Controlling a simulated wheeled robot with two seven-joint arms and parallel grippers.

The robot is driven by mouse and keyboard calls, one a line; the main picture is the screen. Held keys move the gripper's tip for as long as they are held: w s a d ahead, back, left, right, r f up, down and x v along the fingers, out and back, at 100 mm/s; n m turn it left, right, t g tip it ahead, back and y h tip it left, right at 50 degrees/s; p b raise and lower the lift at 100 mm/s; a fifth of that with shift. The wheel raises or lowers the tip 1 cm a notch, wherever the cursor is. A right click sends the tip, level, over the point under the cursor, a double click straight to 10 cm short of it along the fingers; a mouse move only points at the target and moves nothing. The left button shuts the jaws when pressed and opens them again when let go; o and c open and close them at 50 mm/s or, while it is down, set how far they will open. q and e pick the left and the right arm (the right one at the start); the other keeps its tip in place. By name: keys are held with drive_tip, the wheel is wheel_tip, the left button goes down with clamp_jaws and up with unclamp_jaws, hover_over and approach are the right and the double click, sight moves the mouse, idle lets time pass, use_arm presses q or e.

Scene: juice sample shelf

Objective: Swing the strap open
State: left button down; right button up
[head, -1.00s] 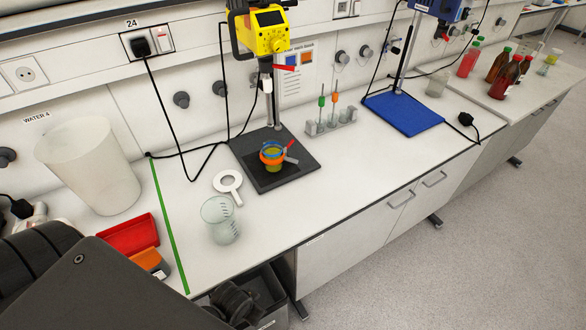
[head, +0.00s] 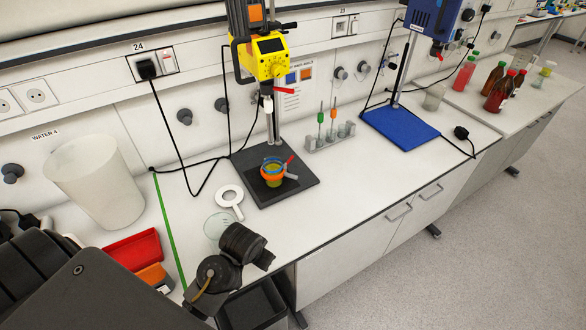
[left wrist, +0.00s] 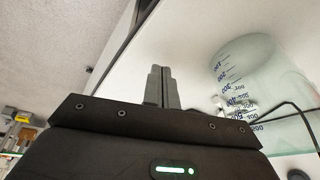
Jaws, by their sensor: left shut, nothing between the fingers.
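An orange and blue strap (head: 272,172) goes around a small vessel of yellowish liquid on the stirrer's dark base plate (head: 297,186). A red piece and a grey-blue piece stick out at its right side. Its fastening is too small to make out. My left gripper (left wrist: 160,84) is shut and empty in the left wrist view. A graduated glass beaker (left wrist: 262,85) stands beside it on the right of that view. In the head view the left fingers cannot be made out; a dark part of my arm covers much of the beaker (head: 216,224). My right gripper is not in view.
The yellow stirrer (head: 262,52) hangs above the vessel. A white ring with a handle (head: 229,194) lies left of the plate. A red tray (head: 132,248) and white bucket (head: 98,185) stand left. A tube rack (head: 330,142) stands behind right. The bench front right is clear.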

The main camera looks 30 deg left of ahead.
use_arm(q)
drive_tip(key=shift+n, duration=0.5)
drive_tip(key=w+a+r, duration=0.1)
drive_tip(key=w, duration=0.5)
drive_tip(key=w+a+r, duration=0.1)
drive_tip(key=w, duration=0.5)
drive_tip(key=w+a+r, duration=0.1)
drive_tip(key=w+r, duration=0.1)
drive_tip(key=w, duration=0.4)
drive_tip(key=shift+a, duration=0.25)
drive_tip(key=w+a+r, duration=0.1)
drive_tip(key=w+r, duration=0.9)
drive_tip(key=w, duration=0.4)
drive_tip(key=shift+n+h, duration=0.3)
drive_tip(key=shift+n, duration=0.1)
drive_tip(key=x, duration=0.7)
drive_tip(key=shift+a+f, duration=0.15)
drive_tip(key=shift+f, duration=0.15)
drive_tip(key=b+x, duration=0.2)
drive_tip(key=b, duration=0.2)
drive_tip(key=shift+w+f, duration=0.1)
drive_tip(key=shift+f, duration=0.2)
drive_tip(key=s+p, duration=0.1)
drive_tip(key=s+r+p, duration=0.1)
drive_tip(key=s+p, duration=0.1)
drive_tip(key=shift+s+p, duration=0.55)
drive_tip(key=shift+f, duration=0.15)
